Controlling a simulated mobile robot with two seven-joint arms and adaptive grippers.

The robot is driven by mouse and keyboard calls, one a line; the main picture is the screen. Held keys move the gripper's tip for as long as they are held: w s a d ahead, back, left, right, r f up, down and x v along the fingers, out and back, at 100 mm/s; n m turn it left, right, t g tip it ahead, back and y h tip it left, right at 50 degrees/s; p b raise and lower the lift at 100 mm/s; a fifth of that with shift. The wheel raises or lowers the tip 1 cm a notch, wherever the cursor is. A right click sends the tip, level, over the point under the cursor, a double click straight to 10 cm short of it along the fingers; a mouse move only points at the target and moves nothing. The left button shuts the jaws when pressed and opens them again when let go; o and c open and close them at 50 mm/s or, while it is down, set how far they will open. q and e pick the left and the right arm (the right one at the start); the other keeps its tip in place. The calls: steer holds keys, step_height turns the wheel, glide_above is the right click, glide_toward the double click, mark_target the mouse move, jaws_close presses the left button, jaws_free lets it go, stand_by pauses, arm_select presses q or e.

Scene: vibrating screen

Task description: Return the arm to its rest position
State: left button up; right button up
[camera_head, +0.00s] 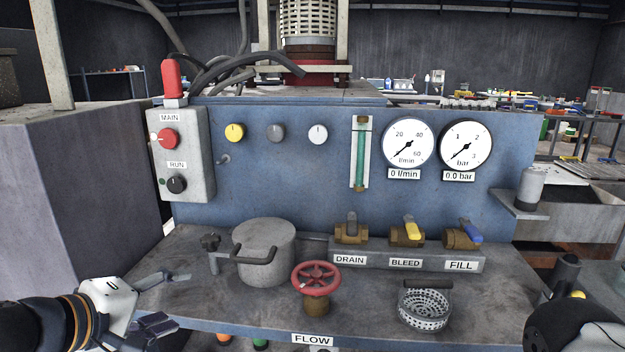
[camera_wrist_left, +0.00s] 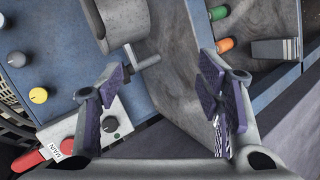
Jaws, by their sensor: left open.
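My left gripper (camera_head: 168,303) is at the lower left of the head view, over the left front part of the bench. Its fingers are spread and nothing is between them. In the left wrist view my left gripper (camera_wrist_left: 165,100) is also open and empty, with the bench surface behind it. The grey lidded pot (camera_head: 265,250) stands to the right of the gripper, apart from it. A dark part of my right arm (camera_head: 575,322) shows at the lower right, but its gripper fingers are not visible.
The red flow valve wheel (camera_head: 316,275) stands near the bench's front. A perforated basket (camera_head: 425,308) sits to its right. DRAIN, BLEED and FILL valves line a raised block (camera_head: 408,262). The control box (camera_head: 182,155) is on the blue panel. A large grey block (camera_head: 70,200) stands left.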

arm_select(q)
steer(key=s+d+f+m+g, duration=0.3)
steer(key=s+f+g, duration=0.1)
steer(key=s+f, duration=0.45)
steer(key=s+d+f+m+g, duration=0.2)
steer(key=s+d+f+g, duration=0.15)
steer(key=s+f, duration=0.55)
steer(key=s+a+f+m+g+y, duration=0.1)
steer(key=s+f+m+g, duration=0.1)
steer(key=s, duration=0.6)
steer(key=s+a+f+m+g+y+p, duration=0.1)
steer(key=s+a+f+m+g, duration=0.1)
steer(key=s, duration=0.6)
steer(key=s+a+f+m+g+y, duration=0.1)
steer(key=s+f+m+g+y, duration=0.1)
steer(key=s+f, duration=0.2)
steer(key=s, duration=0.3)
steer(key=shift+s+a+f, duration=0.2)
steer(key=shift+s+f, duration=0.15)
steer(key=shift+s, duration=0.05)
arm_select(e)
steer(key=shift+w+r+t, duration=0.4)
steer(key=shift+w+r, duration=0.2)
steer(key=shift+r, duration=0.35)
arm_select(q)
steer(key=shift+c, duration=0.4)
